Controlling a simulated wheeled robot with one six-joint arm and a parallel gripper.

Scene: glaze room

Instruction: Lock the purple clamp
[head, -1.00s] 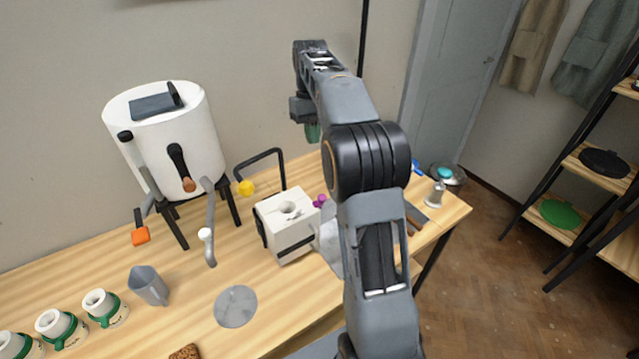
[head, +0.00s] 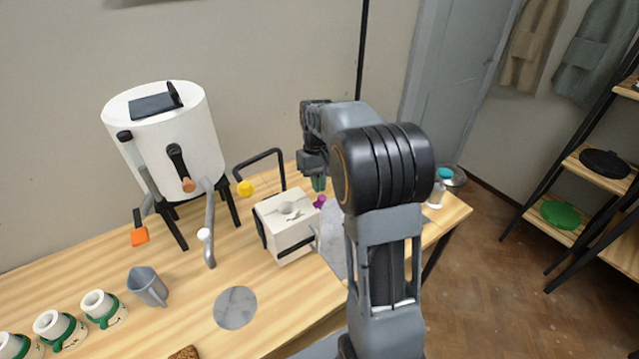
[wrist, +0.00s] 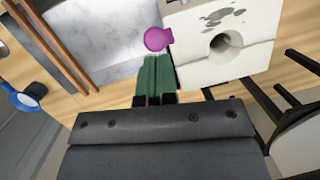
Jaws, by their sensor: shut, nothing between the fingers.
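The purple clamp (head: 320,202) is a small purple knob at the right side of a white block-shaped mould (head: 287,222) with a round hole in its top. In the wrist view the clamp (wrist: 158,39) shows as a round purple disc with a short tab against the mould (wrist: 222,45). My gripper (wrist: 155,62) has green fingers that are shut and empty. Its tips are just short of the purple disc in the wrist view; I cannot tell whether they touch. In the head view my gripper (head: 318,184) is just above and beside the clamp.
A white tank (head: 165,140) on black legs stands left, with a yellow knob (head: 245,188) beside it. A grey jug (head: 148,285) and green-banded pots (head: 104,308) are at front left. A marble slab (wrist: 110,35) and wooden sticks (wrist: 52,45) lie beside the mould.

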